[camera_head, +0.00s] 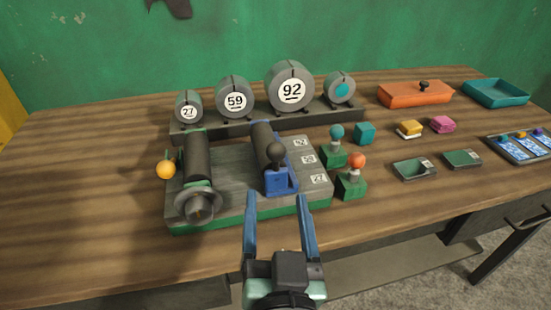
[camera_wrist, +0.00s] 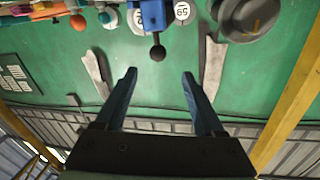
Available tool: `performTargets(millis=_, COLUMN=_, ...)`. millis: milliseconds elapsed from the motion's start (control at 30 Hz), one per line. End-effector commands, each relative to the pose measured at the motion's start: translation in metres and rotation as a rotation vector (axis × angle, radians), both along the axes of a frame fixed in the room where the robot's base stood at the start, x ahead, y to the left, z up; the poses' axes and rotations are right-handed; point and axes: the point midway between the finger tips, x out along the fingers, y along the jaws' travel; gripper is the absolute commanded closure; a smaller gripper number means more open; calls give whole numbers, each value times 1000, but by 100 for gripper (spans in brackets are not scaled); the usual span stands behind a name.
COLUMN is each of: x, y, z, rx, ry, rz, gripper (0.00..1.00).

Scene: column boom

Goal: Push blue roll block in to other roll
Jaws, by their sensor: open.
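The blue roll block (camera_head: 281,183) carries a dark roll (camera_head: 262,138) and a black ball knob (camera_head: 276,149). It sits on the right part of a grey and green base (camera_head: 235,207). The other roll (camera_head: 197,160), dark with a grey flanged wheel at its front end, lies on the left, with a gap between them. My gripper (camera_head: 277,199) is open and empty in front of the blue block, with its fingers to either side of it in the picture. In the wrist view, the blue block (camera_wrist: 153,14) and knob (camera_wrist: 158,53) lie beyond my open fingertips (camera_wrist: 159,75).
Numbered grey discs (camera_head: 291,88) stand on a rack behind the base. Green-based levers with a teal knob (camera_head: 336,132) and an orange knob (camera_head: 357,160) stand close on the right. An orange ball (camera_head: 166,169) is at the left. The far left table is clear.

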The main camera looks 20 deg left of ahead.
Motion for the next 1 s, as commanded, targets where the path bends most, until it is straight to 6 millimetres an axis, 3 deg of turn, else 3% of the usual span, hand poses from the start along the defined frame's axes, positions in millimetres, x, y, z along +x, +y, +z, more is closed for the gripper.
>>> performTargets(millis=200, x=15, y=4, z=-4, rx=0, ry=-7, rz=-8, gripper=29)
performTargets(millis=700, x=96, y=39, z=1, rx=-1, ry=-1, rz=-7, gripper=29)
performTargets(millis=1000, x=110, y=45, z=0, rx=0, ry=0, rz=-7, gripper=29)
